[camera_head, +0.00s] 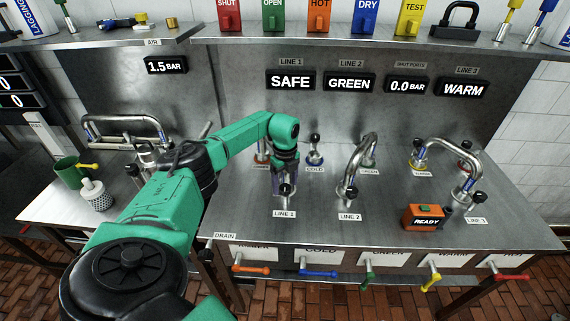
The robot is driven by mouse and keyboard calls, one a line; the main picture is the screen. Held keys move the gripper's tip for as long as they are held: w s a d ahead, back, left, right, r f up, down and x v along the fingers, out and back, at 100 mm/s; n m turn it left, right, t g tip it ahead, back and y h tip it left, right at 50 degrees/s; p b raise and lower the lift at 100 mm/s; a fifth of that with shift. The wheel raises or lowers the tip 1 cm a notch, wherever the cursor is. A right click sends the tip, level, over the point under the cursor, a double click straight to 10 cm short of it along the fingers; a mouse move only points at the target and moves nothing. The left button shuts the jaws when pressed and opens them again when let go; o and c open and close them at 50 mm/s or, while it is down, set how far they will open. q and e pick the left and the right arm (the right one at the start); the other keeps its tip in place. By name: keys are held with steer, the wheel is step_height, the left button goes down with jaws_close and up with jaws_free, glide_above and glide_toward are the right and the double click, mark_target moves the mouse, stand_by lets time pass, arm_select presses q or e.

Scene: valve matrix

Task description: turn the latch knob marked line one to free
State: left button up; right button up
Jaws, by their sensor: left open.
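The latch knob marked LINE 1 (286,190) is a small dark-topped metal post on the steel counter, just behind its LINE 1 label (284,214). My left gripper (284,178) comes down from above right at this knob, in front of the panel. Its fingers are open and partly hide the post, so I cannot tell whether they touch it. The LINE 1 display (290,80) on the back panel reads SAFE. My right gripper is not in view.
A curved pipe (360,160) stands at LINE 2, and another pipe (440,150) bends toward LINE 3. An orange READY box (423,217) sits on the counter (320,230). Coloured lever handles (318,273) line the front edge. A shelf (330,38) with coloured tags runs above.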

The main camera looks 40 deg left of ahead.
mark_target(285, 187)
arm_select(q)
step_height(285, 187, up, 14)
steer(key=b, duration=0.3)
steer(key=shift+r, duration=0.15)
